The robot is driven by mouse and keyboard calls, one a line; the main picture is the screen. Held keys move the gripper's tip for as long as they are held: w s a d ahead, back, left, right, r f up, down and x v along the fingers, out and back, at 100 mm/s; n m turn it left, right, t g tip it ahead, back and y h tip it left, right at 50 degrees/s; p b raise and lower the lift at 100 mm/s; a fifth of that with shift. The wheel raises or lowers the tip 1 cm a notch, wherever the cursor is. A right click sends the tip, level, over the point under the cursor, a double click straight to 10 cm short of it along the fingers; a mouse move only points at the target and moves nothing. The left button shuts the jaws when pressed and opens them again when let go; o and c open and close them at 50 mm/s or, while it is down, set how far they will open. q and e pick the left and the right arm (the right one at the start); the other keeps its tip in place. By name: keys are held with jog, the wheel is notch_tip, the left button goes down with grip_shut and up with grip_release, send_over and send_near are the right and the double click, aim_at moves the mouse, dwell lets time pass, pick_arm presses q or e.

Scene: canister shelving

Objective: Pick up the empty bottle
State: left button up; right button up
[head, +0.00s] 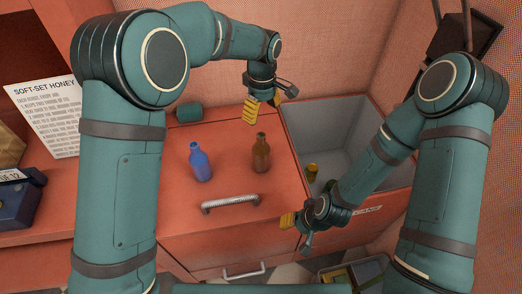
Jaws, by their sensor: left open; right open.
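Two bottles stand upright on the red counter (178,205): a blue bottle (200,163) and, to its right, a brown bottle (261,153). I cannot tell which one is empty. My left gripper (264,104) is open and empty, above and behind the brown bottle in the picture, apart from it. Its yellow finger pad shows. My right gripper (294,232) is open and empty, low at the right, near the counter's front right edge and in front of the grey bin. Neither gripper touches a bottle.
A grey bin (345,112) at the right holds a small yellowish bottle (312,172). A silver handle (230,204) lies in front of the bottles. A green canister (189,111) is at the back. A sign (45,115) and a blue device (18,203) are at the left.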

aim_at(261, 135)
pick_arm(q)
notch_tip(261, 135, down, 6)
jog(key=shift+s+r+b, duration=0.1)
jog(key=shift+b, duration=0.2)
jog(key=shift+s+a+f+b, duration=0.1)
jog(key=shift+s+f+b, duration=0.1)
jog(key=shift+f, duration=1.3)
jog(key=shift+s+f+b, duration=0.1)
jog(key=shift+f+b, duration=0.05)
jog(key=shift+f, duration=1.3)
grip_shut()
